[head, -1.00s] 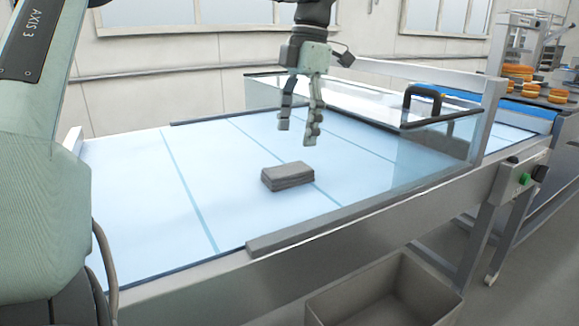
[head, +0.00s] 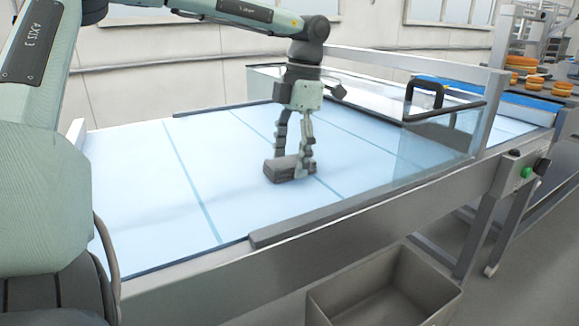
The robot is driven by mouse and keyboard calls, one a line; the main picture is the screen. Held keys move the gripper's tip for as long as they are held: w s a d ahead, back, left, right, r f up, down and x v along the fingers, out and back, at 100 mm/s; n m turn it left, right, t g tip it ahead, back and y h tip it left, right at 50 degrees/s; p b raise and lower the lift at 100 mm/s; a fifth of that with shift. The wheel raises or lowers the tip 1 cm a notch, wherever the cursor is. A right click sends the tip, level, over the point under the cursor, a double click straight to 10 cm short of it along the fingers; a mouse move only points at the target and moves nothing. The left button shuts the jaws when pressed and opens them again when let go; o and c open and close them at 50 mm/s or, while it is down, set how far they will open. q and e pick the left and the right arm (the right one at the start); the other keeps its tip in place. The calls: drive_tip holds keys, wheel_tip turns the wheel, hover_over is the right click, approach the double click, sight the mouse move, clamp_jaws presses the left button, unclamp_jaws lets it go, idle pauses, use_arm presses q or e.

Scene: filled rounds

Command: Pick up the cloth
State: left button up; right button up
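The cloth (head: 284,172) is a small grey folded stack lying on the pale blue belt (head: 130,200). My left gripper (head: 296,165) points down over it, with its fingers spread. One finger passes behind the cloth and the other comes down at its right end, partly covering it. The fingers look open around the cloth; whether they touch it cannot be made out. My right gripper is not in view.
A clear guard with a black handle (head: 424,90) stands on the belt to the right. A dark rail (head: 340,216) runs along the near edge. An empty grey bin (head: 385,290) stands below. The belt's left part is clear.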

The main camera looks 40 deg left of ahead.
use_arm(q)
drive_tip(key=c, duration=0.9)
